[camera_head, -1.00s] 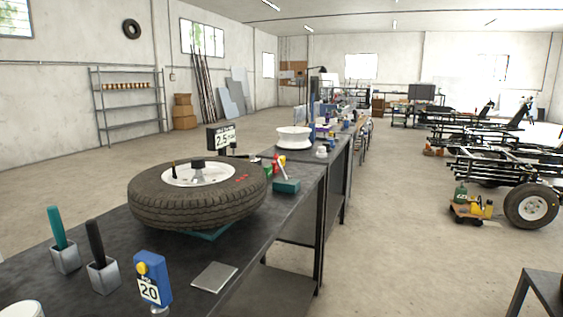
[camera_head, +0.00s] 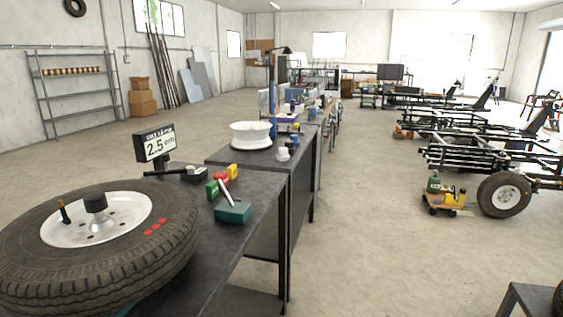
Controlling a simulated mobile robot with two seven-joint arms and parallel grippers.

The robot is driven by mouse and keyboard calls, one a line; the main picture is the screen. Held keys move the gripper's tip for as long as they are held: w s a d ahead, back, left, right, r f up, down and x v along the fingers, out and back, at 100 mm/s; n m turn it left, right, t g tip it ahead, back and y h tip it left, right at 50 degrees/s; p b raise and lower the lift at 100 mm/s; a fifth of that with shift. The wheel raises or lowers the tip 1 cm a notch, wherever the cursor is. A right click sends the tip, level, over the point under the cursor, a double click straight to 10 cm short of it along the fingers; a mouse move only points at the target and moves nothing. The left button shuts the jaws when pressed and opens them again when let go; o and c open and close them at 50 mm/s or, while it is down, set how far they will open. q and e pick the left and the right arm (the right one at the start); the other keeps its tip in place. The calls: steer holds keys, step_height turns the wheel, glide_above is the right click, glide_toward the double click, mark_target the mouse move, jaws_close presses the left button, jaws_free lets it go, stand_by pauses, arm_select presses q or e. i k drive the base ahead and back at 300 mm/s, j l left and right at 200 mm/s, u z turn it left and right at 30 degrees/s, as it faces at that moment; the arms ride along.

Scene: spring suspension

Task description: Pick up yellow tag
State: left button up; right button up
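A small yellow piece (camera_head: 232,171) sits on the dark workbench, beside a red piece (camera_head: 220,178) and a green piece (camera_head: 212,189). It may be the yellow tag, but it is too small to tell. A teal block (camera_head: 233,212) lies just in front of these pieces, with a pale stick leaning over it. Neither of my grippers is in view.
A tire on a white rim (camera_head: 150,262) fills the bench's near left. A display reading 2.5 (camera_head: 159,144) stands behind it. A white spool-like rim (camera_head: 251,134) is on the farther bench. Open floor (camera_head: 385,240) lies to the right, with wheeled frames (camera_head: 500,155) beyond.

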mark_target(231, 170)
steer(key=i+l+u, duration=0.15)
steer(key=i, duration=0.35)
steer(key=i+u, duration=0.1)
steer(key=i, duration=0.4)
steer(key=i+l+u, duration=0.15)
steer(key=i, duration=0.35)
steer(key=i+l+u, duration=0.1)
steer(key=i+l, duration=0.2)
steer(key=i, duration=0.2)
steer(key=i+l+u, duration=0.15)
steer(key=i+u, duration=0.15)
steer(key=u, duration=0.2)
steer(key=i+l+u, duration=0.2)
steer(key=u, duration=0.3)
steer(key=i+l+u, duration=0.2)
steer(key=l+u, duration=0.25)
steer(key=i+l+u, duration=0.1)
steer(key=l+u, duration=0.75)
steer(key=u, duration=0.15)
steer(key=l+u, duration=0.2)
steer(key=l, duration=0.2)
